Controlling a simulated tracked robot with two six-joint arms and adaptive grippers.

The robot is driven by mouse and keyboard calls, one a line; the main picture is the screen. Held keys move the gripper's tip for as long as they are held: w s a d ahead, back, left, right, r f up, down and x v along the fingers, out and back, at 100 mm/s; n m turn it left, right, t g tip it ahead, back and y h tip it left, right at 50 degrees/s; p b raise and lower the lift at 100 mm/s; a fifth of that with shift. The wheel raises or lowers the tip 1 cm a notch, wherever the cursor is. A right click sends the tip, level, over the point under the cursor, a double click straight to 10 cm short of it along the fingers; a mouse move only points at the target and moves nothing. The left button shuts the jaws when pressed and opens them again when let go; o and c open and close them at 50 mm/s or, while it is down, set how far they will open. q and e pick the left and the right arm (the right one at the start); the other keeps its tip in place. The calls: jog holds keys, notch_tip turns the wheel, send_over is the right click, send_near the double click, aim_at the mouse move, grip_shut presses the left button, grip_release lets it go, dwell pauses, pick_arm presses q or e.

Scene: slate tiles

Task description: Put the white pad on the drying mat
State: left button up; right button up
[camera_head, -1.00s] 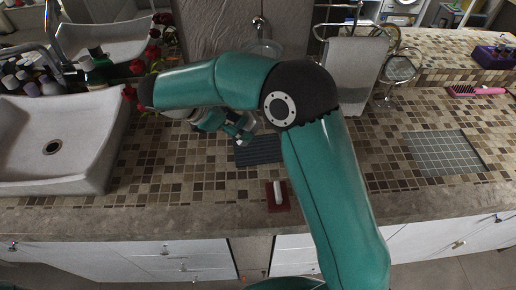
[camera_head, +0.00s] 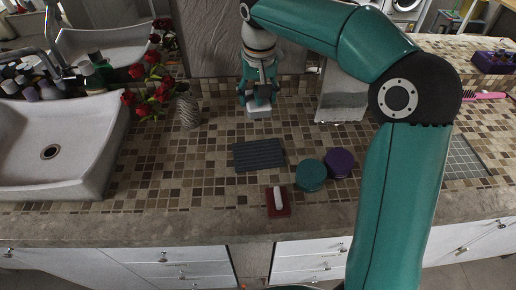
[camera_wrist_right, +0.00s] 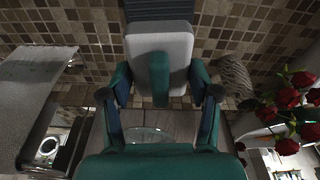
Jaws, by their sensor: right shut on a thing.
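The white pad (camera_head: 259,113) is held in my right gripper (camera_head: 259,100), whose fingers close on its sides. In the head view it is at the back of the counter, behind the drying mat; I cannot tell whether it touches the tiles. The pad also shows in the wrist view (camera_wrist_right: 179,46), between the fingers. The dark grey ribbed drying mat (camera_head: 258,155) lies bare on the tiles, in front of the gripper. A dark strip of it shows at the top of the wrist view (camera_wrist_right: 160,9). My left gripper is not in view.
A teal disc (camera_head: 311,175) and a purple disc (camera_head: 341,162) lie right of the mat. A red dish (camera_head: 285,208) with a white bar is in front. A vase (camera_head: 187,108) of roses stands left of the gripper, a hanging towel (camera_head: 343,95) right. A sink (camera_head: 90,165) is far left.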

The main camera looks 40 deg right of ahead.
aim_at(258, 152)
notch_tip(258, 152, down, 18)
jog(key=shift+f+p, duration=0.2)
jog(key=shift+p, duration=0.3)
jog(key=o, duration=1.1)
jog(key=r, duration=0.4)
jog(key=s+r, duration=0.1)
jog(key=r, duration=0.3)
jog(key=r+b, duration=0.1)
jog(key=r, duration=0.3)
jog(key=shift+s+a, duration=0.35)
jog(key=shift+a, duration=0.05)
